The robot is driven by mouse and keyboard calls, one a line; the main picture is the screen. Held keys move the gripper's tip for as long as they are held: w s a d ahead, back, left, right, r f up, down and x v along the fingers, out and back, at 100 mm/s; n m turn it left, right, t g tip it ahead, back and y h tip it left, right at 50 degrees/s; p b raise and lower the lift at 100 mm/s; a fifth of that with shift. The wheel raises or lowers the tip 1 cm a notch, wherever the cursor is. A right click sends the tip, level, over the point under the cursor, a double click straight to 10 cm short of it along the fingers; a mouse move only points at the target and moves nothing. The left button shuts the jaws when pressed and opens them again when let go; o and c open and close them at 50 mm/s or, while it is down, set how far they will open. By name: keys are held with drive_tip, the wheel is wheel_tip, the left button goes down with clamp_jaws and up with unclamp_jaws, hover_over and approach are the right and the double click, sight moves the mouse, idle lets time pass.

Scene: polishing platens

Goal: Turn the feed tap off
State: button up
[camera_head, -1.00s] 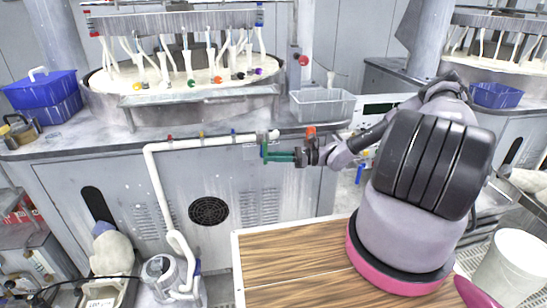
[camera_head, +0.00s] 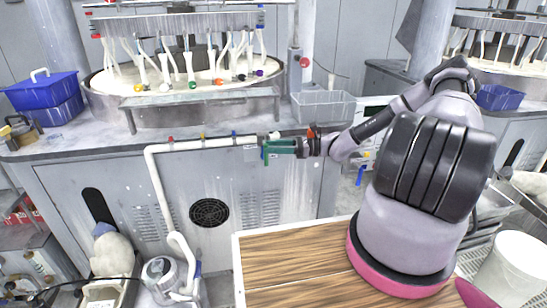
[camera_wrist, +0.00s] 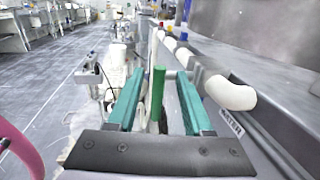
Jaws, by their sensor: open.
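The feed tap appears to be the green lever (camera_wrist: 158,92) in the wrist view, joined by a short grey stem to the pipe side. It stands between my gripper's two teal fingers (camera_wrist: 157,98), with gaps visible on both sides. In the head view my gripper (camera_head: 272,148) is at the right end of the white pipe (camera_head: 190,144), in front of the grey cabinet. It is open. A green upright piece (camera_head: 265,150) shows at the fingertips there; lever and fingers are hard to separate.
Small red (camera_head: 171,139), yellow (camera_head: 202,135) and blue (camera_head: 233,133) handles sit along the pipe. A clear tray (camera_head: 322,106) stands on the counter above. A wooden tabletop (camera_head: 290,262) lies below my arm. A white pipe end (camera_wrist: 230,93) is close right of my fingers.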

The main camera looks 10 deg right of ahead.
wheel_tip(320, 180, up, 5)
drive_tip(key=shift+r, duration=0.1)
drive_tip(key=shift+s, duration=0.1)
idle(0.3)
drive_tip(key=s+d+r+n+t+h, duration=0.2)
drive_tip(key=s+d+r+n+h, duration=0.2)
drive_tip(key=s+r, duration=0.9)
drive_tip(key=s+d+r+n+t+h, duration=0.1)
drive_tip(key=s+d+r+n+h, duration=0.3)
drive_tip(key=s+r+n+h, duration=0.7)
wheel_tip(320, 180, up, 9)
drive_tip(key=shift+s+d+f+n+t+h, duration=0.1)
drive_tip(key=shift+s+d+n+t+h, duration=0.25)
drive_tip(key=shift+s, duration=0.85)
drive_tip(key=shift+a, duration=0.15)
